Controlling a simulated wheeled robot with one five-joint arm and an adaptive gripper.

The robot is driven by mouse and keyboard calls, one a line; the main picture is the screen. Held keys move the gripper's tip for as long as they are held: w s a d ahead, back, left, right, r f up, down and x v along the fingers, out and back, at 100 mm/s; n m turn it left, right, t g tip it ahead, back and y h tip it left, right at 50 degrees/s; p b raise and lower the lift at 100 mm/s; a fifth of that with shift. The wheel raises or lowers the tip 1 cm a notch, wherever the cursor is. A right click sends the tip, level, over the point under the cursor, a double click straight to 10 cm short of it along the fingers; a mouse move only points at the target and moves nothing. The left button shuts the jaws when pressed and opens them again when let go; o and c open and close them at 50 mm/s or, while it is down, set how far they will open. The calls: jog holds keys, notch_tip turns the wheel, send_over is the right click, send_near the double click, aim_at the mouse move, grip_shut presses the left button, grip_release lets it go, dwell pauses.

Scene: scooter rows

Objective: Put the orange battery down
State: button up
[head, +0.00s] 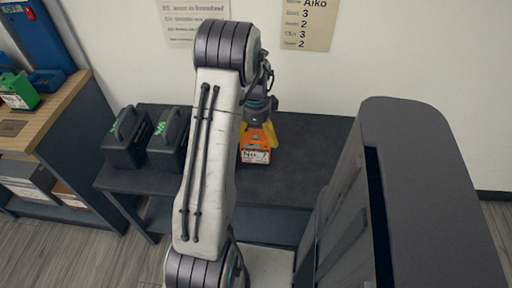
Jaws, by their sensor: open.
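The orange battery (255,156) stands on the dark table (304,150), right of my arm. Its front carries a white label with dark lettering. My gripper (258,133) is over the battery from above, with its yellow fingers around the battery's upper part. The fingers are open. My arm and gripper hide the battery's top and back, and I cannot tell whether the fingers touch it.
Two black batteries (126,138) (168,140) with handles and green marks stand on the table's left part. A wooden-topped bench (42,120) with a green battery (18,91) is at the far left. The table is clear to the right of the orange battery. Posters hang on the wall.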

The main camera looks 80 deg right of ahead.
jog(key=shift+f, duration=0.8)
jog(key=shift+c, duration=0.4)
jog(key=c, duration=1)
jog(key=shift+d+r, duration=0.1)
jog(key=shift+r, duration=0.05)
jog(key=shift+c, duration=0.4)
